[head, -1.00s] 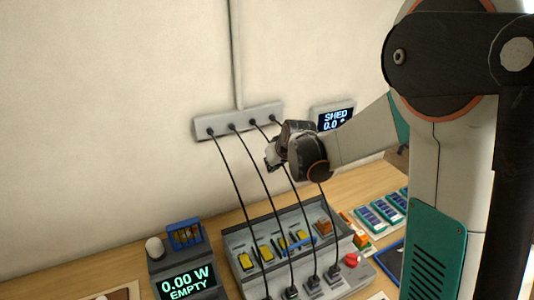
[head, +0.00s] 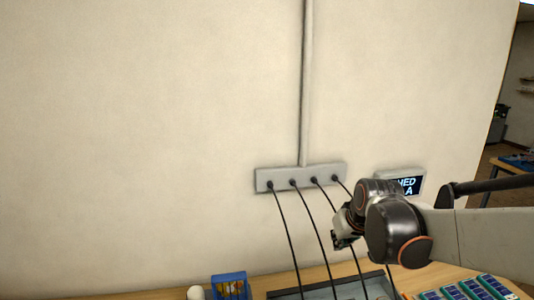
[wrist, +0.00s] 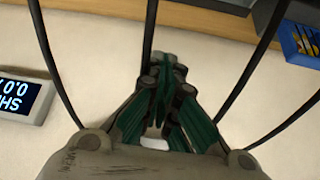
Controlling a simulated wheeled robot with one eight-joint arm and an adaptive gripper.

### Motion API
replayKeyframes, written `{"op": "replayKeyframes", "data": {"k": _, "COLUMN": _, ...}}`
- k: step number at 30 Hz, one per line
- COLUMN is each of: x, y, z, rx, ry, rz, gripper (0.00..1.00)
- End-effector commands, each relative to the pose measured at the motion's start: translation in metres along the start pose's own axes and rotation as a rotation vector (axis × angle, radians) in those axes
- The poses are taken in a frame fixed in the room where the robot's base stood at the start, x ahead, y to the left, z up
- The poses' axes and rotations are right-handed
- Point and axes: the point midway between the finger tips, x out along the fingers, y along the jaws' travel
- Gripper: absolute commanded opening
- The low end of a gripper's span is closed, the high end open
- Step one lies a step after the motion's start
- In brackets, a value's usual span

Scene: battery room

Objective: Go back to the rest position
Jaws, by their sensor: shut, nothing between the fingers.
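My gripper (head: 340,238) is held in the air in front of the wall, at the lower right of the head view. It is empty. In the wrist view its green fingers (wrist: 165,90) are together, with nothing between them. In the head view the black cables (head: 318,228) run down from the wall strip close to it, and one passes behind my wrist. In the wrist view the cables (wrist: 52,70) pass around the fingers; I cannot tell whether any touches.
A grey socket strip (head: 300,178) and a display (head: 408,186) are on the wall. Below, the wooden bench (head: 325,272) holds a grey panel (head: 345,290), a blue holder (head: 229,286), a white knob (head: 195,292) and several blue-green cells (head: 470,288). The wall at left is clear.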

Motion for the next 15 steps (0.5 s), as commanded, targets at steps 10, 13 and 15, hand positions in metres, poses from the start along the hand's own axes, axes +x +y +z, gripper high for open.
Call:
{"op": "replayKeyframes", "data": {"k": 10, "x": -0.036, "y": -0.008, "z": 0.081, "rx": 0.033, "ry": 0.013, "rz": 0.024, "gripper": 0.00}}
{"op": "replayKeyframes", "data": {"k": 13, "x": -0.043, "y": -0.011, "z": 0.105, "rx": 0.044, "ry": 0.018, "rz": 0.030, "gripper": 0.00}}
{"op": "replayKeyframes", "data": {"k": 15, "x": -0.046, "y": -0.012, "z": 0.123, "rx": 0.050, "ry": 0.021, "rz": 0.034, "gripper": 0.00}}
